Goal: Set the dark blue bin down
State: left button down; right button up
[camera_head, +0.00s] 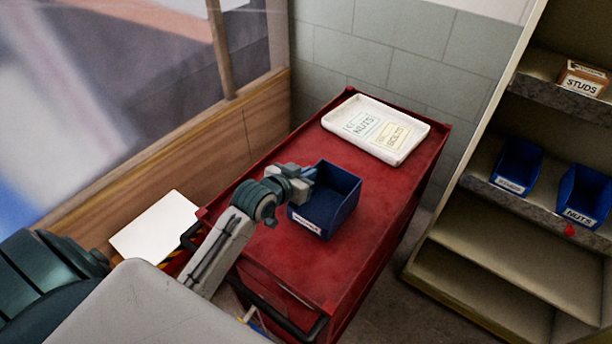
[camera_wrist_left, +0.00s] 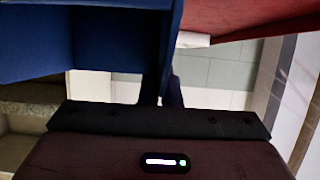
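The dark blue bin (camera_head: 336,206) is upright over the middle of the red cart's top (camera_head: 285,253), with a white label on its front. I cannot tell for sure whether its base touches the cart. My left gripper (camera_head: 306,178) is at the bin's left wall and looks shut on it. In the left wrist view the bin (camera_wrist_left: 110,45) fills the upper left, close against the gripper, and its wall runs to the fingers; the fingertips are largely hidden. My right gripper is not in view.
A white tray (camera_head: 342,119) with nuts and bolts labels lies at the cart's far end. Shelves at right hold blue bins (camera_head: 517,166) (camera_head: 583,197) and a studs box (camera_head: 583,78). A white sheet (camera_head: 155,228) lies left of the cart. The cart top in front of the bin is clear.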

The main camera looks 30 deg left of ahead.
pick_arm(q)
jog(key=shift+s+d, duration=0.1)
jog(key=shift+s, duration=0.05)
jog(key=c, duration=1.8)
grip_release()
jog(key=shift+o, duration=0.8)
jog(key=shift+f, duration=0.1)
jog(key=shift+s+r, duration=0.15)
jog(key=shift+r, duration=0.1)
jog(key=b+v, duration=0.1)
jog(key=v, duration=1)
jog(key=shift+s+r, duration=0.15)
jog(key=shift+s, duration=0.15)
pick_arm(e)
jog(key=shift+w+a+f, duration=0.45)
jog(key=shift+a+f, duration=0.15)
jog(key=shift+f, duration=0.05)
